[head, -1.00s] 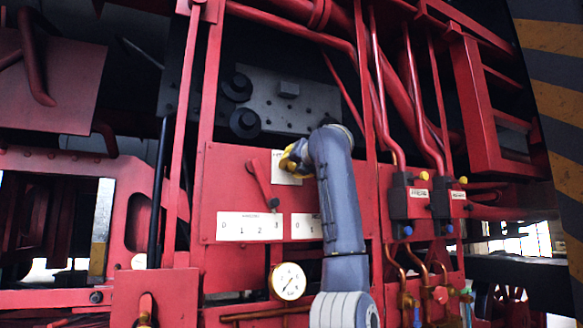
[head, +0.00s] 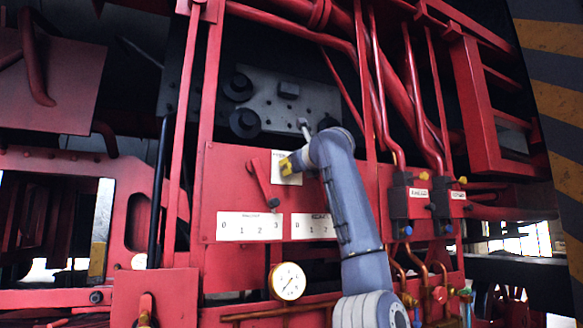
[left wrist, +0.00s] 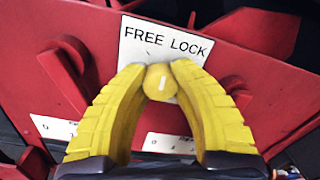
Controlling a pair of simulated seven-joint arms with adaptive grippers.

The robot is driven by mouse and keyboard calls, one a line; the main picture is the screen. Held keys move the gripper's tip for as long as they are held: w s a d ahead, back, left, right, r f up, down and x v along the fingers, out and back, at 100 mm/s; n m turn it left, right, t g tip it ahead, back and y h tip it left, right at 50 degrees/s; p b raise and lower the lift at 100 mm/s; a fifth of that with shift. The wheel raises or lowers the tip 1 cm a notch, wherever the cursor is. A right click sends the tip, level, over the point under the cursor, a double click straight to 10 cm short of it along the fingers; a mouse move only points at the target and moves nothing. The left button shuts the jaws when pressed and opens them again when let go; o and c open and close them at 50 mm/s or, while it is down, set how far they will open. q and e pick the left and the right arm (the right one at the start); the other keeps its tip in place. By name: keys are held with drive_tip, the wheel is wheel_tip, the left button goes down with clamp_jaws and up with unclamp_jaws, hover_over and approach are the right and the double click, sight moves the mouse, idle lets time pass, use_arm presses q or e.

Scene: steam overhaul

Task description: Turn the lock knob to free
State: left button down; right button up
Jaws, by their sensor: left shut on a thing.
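The lock knob (left wrist: 161,83) is a small yellow round knob with a short white mark, seen in the left wrist view. It sits at the lower part of a white plate (left wrist: 165,45) reading FREE LOCK, FREE on the left and LOCK on the right. The mark stands nearly upright in that view, and I cannot tell that it points clearly to either word. My left gripper (left wrist: 160,76) has its yellow fingers closed on both sides of the knob. In the head view my left gripper (head: 286,165) hides the knob and part of the plate (head: 281,154).
A red lever (head: 262,184) is just left of the plate, above two numbered scales (head: 249,226). A pressure gauge (head: 288,281) is below. Black valve blocks (head: 411,205) and red pipes are to the right.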

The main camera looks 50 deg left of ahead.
use_arm(q)
drive_tip(key=n, duration=0.4)
drive_tip(key=shift+n, duration=2.2)
drive_tip(key=c, duration=1)
unclamp_jaws()
drive_tip(key=shift+o, duration=0.2)
drive_tip(key=v, duration=1.2)
drive_tip(key=shift+w, duration=0.15)
drive_tip(key=shift+f+g, duration=0.1)
drive_tip(key=shift+g, duration=0.2)
